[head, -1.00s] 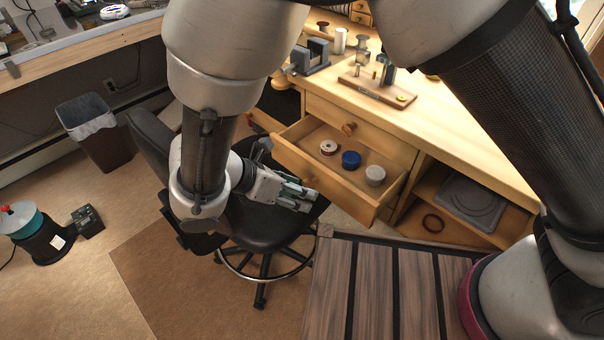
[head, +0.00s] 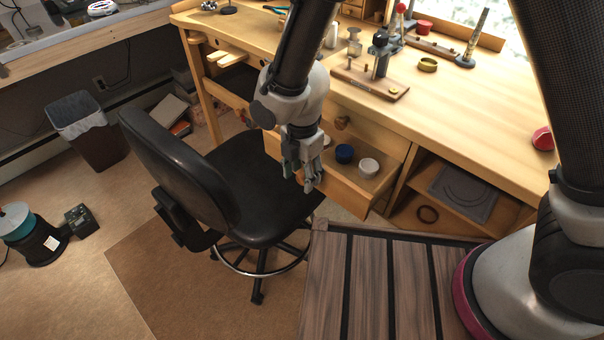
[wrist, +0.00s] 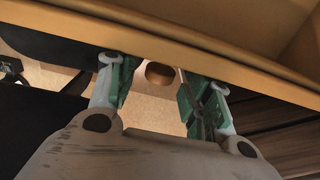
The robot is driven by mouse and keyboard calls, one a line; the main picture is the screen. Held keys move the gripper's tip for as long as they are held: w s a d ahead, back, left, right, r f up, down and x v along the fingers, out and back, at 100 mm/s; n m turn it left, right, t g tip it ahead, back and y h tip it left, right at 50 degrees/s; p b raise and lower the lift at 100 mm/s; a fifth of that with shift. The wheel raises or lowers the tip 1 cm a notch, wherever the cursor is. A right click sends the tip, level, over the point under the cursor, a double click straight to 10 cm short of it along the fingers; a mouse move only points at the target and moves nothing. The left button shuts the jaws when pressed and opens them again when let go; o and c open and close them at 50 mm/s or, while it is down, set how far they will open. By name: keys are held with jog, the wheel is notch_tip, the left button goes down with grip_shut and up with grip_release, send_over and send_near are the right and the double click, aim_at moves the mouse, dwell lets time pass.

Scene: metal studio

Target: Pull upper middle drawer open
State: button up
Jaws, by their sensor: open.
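A wooden drawer (head: 350,197) under the bench top is pulled out, its inside showing in the head view. Above it is a shut drawer front with a round knob (head: 342,123). My gripper (head: 299,180) is open at the outer face of the pulled-out drawer, fingers pointing down. In the wrist view, the drawer's front (wrist: 200,42) crosses the top. A round wooden knob (wrist: 160,73) shows between my spread fingers, with a gap on both sides. In the head view my gripper and wrist hide this knob and the drawer's left part.
A blue-topped container (head: 344,153) and a white one (head: 368,166) stand in the drawer. A black chair (head: 245,190) is close to its left. A slatted wooden surface (head: 390,285) lies in front. Tools stand on the bench top (head: 460,110).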

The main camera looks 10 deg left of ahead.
jog(key=shift+f, duration=0.4)
